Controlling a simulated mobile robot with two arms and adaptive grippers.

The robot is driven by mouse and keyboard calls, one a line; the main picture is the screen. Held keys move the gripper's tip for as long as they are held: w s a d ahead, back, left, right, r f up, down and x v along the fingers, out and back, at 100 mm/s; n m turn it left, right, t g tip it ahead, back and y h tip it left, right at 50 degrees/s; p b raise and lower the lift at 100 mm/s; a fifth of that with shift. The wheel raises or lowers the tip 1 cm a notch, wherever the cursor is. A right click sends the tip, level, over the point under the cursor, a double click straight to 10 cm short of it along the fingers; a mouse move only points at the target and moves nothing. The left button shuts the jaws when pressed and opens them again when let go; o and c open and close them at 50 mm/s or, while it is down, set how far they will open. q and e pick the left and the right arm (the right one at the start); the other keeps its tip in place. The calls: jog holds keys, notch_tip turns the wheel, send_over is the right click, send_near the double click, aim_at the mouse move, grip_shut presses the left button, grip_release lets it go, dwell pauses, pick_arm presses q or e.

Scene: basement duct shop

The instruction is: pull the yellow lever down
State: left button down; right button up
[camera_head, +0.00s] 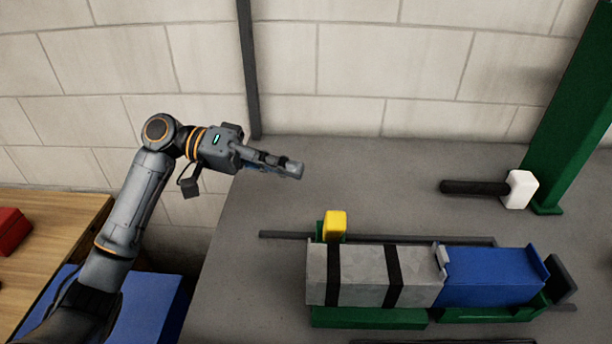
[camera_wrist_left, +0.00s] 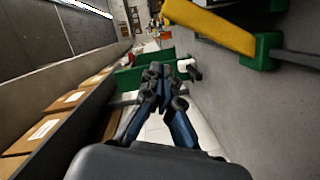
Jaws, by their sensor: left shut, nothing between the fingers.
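The yellow lever (camera_head: 335,223) stands up from a green mount on a thin grey bar, behind the grey end of the duct piece in the head view. In the left wrist view the lever (camera_wrist_left: 212,26) is a long yellow bar at the top, joined to a green block (camera_wrist_left: 262,51). My left gripper (camera_head: 292,169) is shut and empty, above the grey table, to the left of and beyond the lever in the head view. It touches nothing; its fingers (camera_wrist_left: 157,72) are together in the wrist view. My right gripper is not in view.
A grey duct piece (camera_head: 361,276) with black bands and a blue block (camera_head: 488,277) rest on green supports. A white-headed mallet (camera_head: 521,189) lies at the right by a green post (camera_head: 565,120). The grey table (camera_head: 250,260) is bare left of the lever.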

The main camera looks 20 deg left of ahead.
pick_arm(q)
jog(key=a, duration=0.4)
jog(key=shift+a+r+b, duration=0.3)
jog(key=shift+r, duration=0.1)
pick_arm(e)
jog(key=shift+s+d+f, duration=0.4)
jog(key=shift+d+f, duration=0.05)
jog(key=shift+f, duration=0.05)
pick_arm(q)
jog(key=shift+s, duration=0.1)
